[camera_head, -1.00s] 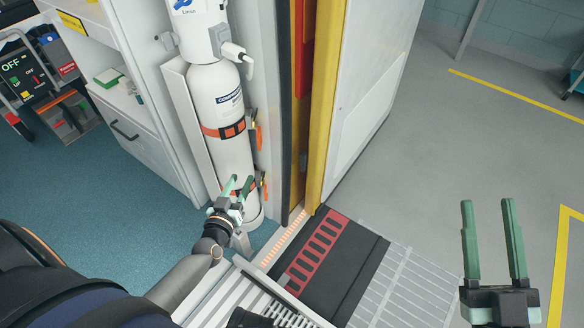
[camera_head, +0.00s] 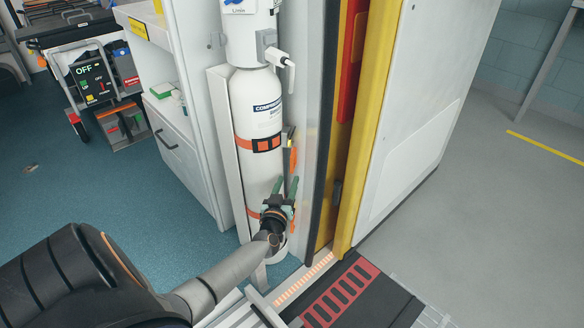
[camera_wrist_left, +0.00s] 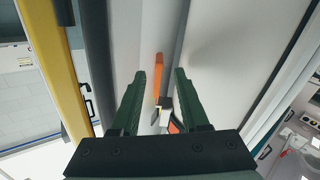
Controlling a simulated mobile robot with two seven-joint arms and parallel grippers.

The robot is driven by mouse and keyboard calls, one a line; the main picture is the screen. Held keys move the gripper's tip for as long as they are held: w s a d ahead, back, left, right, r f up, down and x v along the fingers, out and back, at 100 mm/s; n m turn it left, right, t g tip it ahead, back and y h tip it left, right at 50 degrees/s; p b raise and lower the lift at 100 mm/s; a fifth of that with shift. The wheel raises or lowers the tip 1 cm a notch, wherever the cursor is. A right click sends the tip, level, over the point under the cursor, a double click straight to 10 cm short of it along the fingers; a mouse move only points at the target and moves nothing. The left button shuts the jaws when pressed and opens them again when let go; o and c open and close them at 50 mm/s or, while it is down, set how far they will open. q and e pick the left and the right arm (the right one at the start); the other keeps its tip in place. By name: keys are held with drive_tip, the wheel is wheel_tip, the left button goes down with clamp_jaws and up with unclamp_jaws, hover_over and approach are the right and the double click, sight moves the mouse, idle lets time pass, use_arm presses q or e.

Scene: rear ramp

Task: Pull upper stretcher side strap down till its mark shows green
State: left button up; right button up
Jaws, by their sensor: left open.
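A white gas cylinder (camera_head: 262,105) stands upright in a white holder. A black-and-orange upper strap (camera_head: 262,143) crosses its body, with orange squares on it; no green mark shows. An orange strap tail (camera_head: 292,160) hangs at the cylinder's right edge. A lower orange strap (camera_head: 254,214) is partly hidden by my left gripper (camera_head: 286,183). That gripper is open, in front of the lower cylinder and below the upper strap. In the left wrist view, an orange strip (camera_wrist_left: 158,70) and a small buckle (camera_wrist_left: 164,103) appear between the open fingers (camera_wrist_left: 160,72); contact cannot be told. My right gripper is out of view.
A yellow door post (camera_head: 368,120) and white door (camera_head: 430,110) stand right of the cylinder. A white cabinet (camera_head: 180,140) stands to the left. A device marked OFF (camera_head: 90,75) is farther left.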

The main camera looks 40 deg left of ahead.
use_arm(q)
drive_tip(key=b+x, duration=0.2)
drive_tip(key=x, duration=0.3)
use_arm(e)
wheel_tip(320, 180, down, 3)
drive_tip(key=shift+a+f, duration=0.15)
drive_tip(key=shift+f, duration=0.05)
use_arm(q)
clamp_jaws()
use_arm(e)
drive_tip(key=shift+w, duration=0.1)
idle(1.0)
